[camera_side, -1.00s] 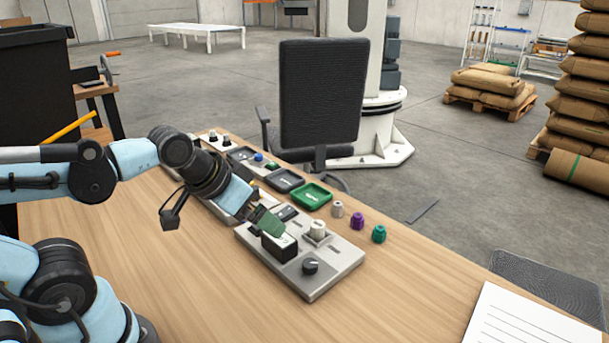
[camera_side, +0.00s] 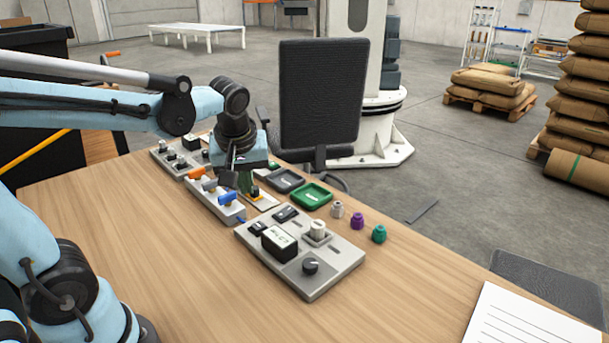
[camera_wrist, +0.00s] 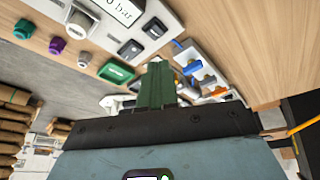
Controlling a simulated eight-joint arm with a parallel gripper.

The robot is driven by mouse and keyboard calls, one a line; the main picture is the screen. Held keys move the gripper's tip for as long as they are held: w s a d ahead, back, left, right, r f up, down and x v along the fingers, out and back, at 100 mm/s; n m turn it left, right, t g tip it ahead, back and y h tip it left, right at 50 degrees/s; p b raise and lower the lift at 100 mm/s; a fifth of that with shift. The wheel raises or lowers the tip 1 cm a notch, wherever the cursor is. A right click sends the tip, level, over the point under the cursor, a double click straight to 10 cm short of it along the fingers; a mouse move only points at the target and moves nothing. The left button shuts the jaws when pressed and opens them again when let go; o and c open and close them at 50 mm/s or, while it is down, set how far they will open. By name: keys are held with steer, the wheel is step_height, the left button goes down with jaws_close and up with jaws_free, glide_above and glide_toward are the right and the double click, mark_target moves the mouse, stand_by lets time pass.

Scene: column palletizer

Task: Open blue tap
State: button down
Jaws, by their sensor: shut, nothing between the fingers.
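The blue tap (camera_side: 228,197) is on the near end of a small white tap block (camera_side: 226,214), beside a grey-blue tap (camera_side: 210,186) and an orange tap (camera_side: 197,173). A short blue pipe end (camera_side: 240,219) sticks out of the block. My gripper (camera_side: 246,187), with green fingers, is shut and empty. It points down just behind and right of the blue tap in the side view. In the wrist view the shut fingers (camera_wrist: 157,85) are left of the blue tap (camera_wrist: 192,68), with a gap in the picture. Contact is hard to tell.
A grey panel (camera_side: 335,262) with a display and knobs is in front. A green tray (camera_side: 312,196) and dark tray (camera_side: 284,180) lie to the right. Loose grey, purple and teal knobs (camera_side: 357,219) stand near the table's right edge. The front-left table is clear.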

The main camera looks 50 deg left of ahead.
mark_target(227, 198)
steer(key=a+n+g, duration=0.1)
steer(key=n, duration=0.1)
steer(key=w+a+n+y, duration=0.1)
steer(key=a+n, duration=0.1)
steer(key=a+n+g, duration=0.1)
steer(key=n, duration=0.1)
steer(key=shift+w+a+f+n+g, duration=0.1)
steer(key=shift+w+a+n+g, duration=0.05)
steer(key=shift+w+n+g, duration=0.2)
steer(key=x, duration=1)
steer(key=shift+a, duration=2.15)
